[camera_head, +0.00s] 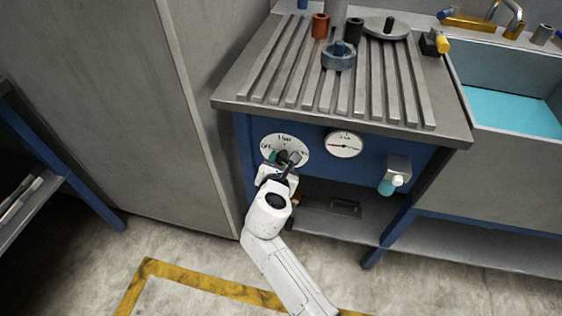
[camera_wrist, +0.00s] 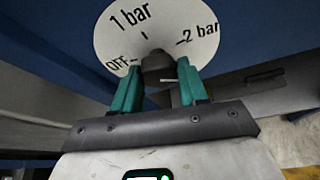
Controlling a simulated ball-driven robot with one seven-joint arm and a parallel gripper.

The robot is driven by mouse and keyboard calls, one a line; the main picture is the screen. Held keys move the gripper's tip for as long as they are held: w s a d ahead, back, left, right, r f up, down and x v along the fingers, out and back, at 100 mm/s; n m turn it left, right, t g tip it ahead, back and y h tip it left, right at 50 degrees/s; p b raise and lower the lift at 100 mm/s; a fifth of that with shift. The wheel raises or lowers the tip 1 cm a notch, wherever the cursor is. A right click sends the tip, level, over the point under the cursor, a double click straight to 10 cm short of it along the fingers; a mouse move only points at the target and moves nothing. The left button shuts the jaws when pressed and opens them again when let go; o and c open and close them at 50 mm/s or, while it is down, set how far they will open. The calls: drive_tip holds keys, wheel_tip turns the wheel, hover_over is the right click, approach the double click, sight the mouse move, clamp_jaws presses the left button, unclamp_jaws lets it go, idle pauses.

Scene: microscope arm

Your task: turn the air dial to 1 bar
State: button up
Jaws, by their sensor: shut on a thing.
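The air dial (camera_wrist: 112,38) is a white disc marked OFF, 1 bar and 2 bar, each with a tick. It also shows on the blue front panel in the head view (camera_head: 285,139). A dark knob (camera_wrist: 157,61) sits at its centre. My gripper (camera_wrist: 160,69) has its two teal fingers on either side of the knob and is shut on it. In the head view my gripper (camera_head: 284,158) covers the lower part of the dial. I cannot tell which mark the knob points to.
A round gauge (camera_head: 344,144) with a red needle is right of the dial. A dispenser (camera_head: 394,177) hangs further right. The slotted bench top (camera_head: 250,103) overhangs the panel, and a lower shelf (camera_head: 380,216) lies below. A tall grey cabinet (camera_head: 110,100) stands left.

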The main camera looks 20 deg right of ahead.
drive_tip(key=c, duration=0.4)
drive_tip(key=shift+d+f+m+t+y+b, duration=0.1)
drive_tip(key=shift+f+m+t+y+b, duration=0.1)
drive_tip(key=shift+m+t+y+b, duration=0.6)
drive_tip(key=m+b, duration=0.1)
drive_tip(key=m+t+b, duration=0.1)
drive_tip(key=b, duration=0.1)
drive_tip(key=m+b, duration=0.1)
drive_tip(key=m, duration=0.1)
drive_tip(key=shift+f+y+b, duration=0.25)
drive_tip(key=shift+y+b, duration=0.05)
drive_tip(key=shift+b, duration=0.1)
drive_tip(key=m+t+b, duration=0.2)
drive_tip(key=m+b, duration=0.1)
drive_tip(key=b, duration=0.4)
drive_tip(key=shift+f+m, duration=0.15)
drive_tip(key=shift+m, duration=0.15)
drive_tip(key=m+t+b, duration=0.1)
drive_tip(key=m+b, duration=0.1)
drive_tip(key=b, duration=0.3)
drive_tip(key=shift+r+m, duration=0.2)
drive_tip(key=shift+m, duration=0.2)
drive_tip(key=shift+r+b, duration=0.1)
drive_tip(key=shift+b, duration=0.25)
drive_tip(key=shift+s, duration=0.1)
